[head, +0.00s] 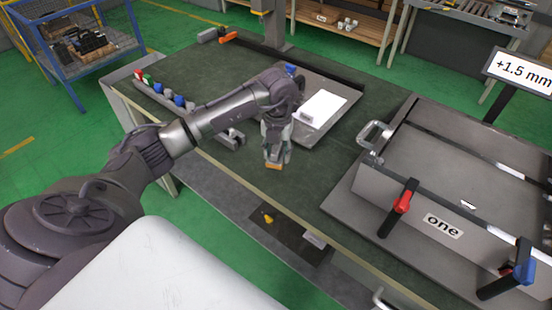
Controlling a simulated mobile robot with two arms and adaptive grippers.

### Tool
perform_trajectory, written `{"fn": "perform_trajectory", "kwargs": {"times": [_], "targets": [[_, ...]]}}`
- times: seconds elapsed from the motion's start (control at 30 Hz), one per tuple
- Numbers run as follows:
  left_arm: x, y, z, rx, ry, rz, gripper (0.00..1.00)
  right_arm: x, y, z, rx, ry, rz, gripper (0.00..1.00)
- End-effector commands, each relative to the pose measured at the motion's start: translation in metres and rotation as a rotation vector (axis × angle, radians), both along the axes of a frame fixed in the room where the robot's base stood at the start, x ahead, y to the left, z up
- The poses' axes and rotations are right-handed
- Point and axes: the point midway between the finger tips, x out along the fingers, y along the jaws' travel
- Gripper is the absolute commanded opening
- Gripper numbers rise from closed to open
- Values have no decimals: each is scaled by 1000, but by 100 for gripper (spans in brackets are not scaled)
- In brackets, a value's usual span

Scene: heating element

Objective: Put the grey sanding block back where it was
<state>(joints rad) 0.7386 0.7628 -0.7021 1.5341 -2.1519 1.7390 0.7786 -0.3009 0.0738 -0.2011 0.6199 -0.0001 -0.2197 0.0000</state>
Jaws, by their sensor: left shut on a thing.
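My left gripper (276,156) points down over the green mat near the front edge of the workbench, and is shut on a small block. Only a little of this block, taken to be the grey sanding block (273,166), shows under the fingers. Its lower edge looks orange-brown, and the fingers hide the rest. I cannot tell whether it touches the mat. My right gripper is out of view.
Behind the gripper is a grey tray (338,128) with a white sheet. A rack of coloured-capped items (165,96) is on the left. Bare mat (330,165) lies between.

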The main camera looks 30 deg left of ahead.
Motion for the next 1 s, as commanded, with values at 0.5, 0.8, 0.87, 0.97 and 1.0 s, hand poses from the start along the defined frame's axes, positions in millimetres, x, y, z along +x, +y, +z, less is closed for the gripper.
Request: {"fn": "perform_trajectory", "kwargs": {"times": [0.5,0.8,0.87,0.97,1.0], "targets": [[-1,3,-42,0,-2,0,13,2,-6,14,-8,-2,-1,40],[-1,3,-45,0,-1,-1,52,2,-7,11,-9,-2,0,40],[-1,3,-45,0,-1,-1,62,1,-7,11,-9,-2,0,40],[-1,3,-45,0,-1,-1,70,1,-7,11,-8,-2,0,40],[-1,3,-45,0,-1,-1,70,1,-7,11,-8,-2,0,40]]}}
